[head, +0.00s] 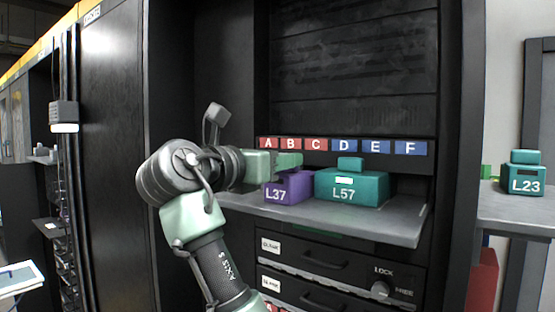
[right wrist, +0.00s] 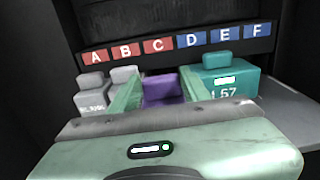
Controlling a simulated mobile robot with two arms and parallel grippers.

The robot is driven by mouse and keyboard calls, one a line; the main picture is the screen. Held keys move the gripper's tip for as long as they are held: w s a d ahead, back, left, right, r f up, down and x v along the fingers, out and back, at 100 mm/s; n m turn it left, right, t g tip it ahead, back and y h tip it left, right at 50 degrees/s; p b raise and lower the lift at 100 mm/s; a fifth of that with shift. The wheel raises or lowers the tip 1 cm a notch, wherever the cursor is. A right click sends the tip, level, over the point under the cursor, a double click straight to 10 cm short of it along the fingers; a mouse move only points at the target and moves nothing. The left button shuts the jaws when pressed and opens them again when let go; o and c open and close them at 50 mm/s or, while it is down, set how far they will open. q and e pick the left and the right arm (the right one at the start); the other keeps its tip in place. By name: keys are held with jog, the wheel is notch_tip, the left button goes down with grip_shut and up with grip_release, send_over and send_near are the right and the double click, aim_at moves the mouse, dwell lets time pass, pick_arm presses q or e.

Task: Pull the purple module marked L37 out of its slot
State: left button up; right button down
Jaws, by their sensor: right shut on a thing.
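The purple module marked L37 (head: 288,188) stands on the grey shelf (head: 400,226) of the rack, below the red labels. In the right wrist view the purple module (right wrist: 162,88) sits between the two pale green fingers of my right gripper (right wrist: 161,82). The right gripper (head: 287,160) reaches in from the left over the module's top in the head view and is shut on it. The fingers partly hide the module's top and sides. My left gripper is in neither view.
A teal module marked L57 (head: 352,187) stands close to the right of the purple one. Grey modules (right wrist: 92,97) stand to the left. Another teal module, L23 (head: 523,174), is on a side surface at right. Drawers (head: 330,262) lie below the shelf.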

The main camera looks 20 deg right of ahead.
jog(key=shift+w+d+f, duration=0.1)
jog(key=shift+w+d, duration=0.05)
jog(key=c, duration=0.8)
grip_release()
jog(key=shift+o, duration=0.9)
jog(key=shift+w, duration=0.1)
jog(key=b+v, duration=0.4)
jog(key=v, duration=0.3)
jog(key=shift+s+a, duration=0.3)
jog(key=shift+d, duration=0.1)
